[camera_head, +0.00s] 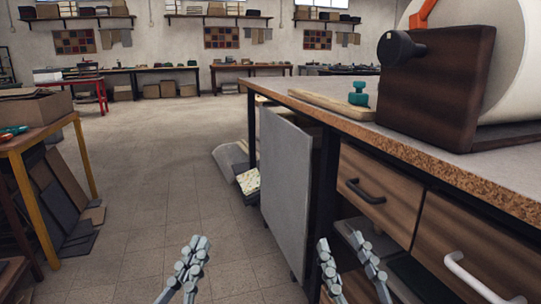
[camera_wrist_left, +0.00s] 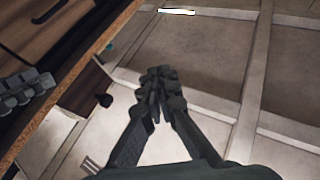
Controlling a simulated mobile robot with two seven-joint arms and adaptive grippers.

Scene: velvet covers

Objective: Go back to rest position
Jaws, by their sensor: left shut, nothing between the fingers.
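My left gripper (camera_head: 197,247) is low in the head view, left of the grey cabinet door and over the tiled floor. Its two fingers are together with nothing between them. It also shows in the left wrist view (camera_wrist_left: 158,78), fingertips meeting. My right gripper (camera_head: 339,241) is to its right, in front of the workbench's open compartment. Its fingers stand apart and I see nothing between them. Neither gripper visibly holds anything.
A workbench (camera_head: 400,148) with wooden drawers (camera_head: 366,190) fills the right; a grey door (camera_head: 286,180) stands at its left end. A large white roll (camera_head: 515,60) on a dark block (camera_head: 435,88) is on top. A yellow-legged table (camera_head: 35,140) stands left. The middle floor is clear.

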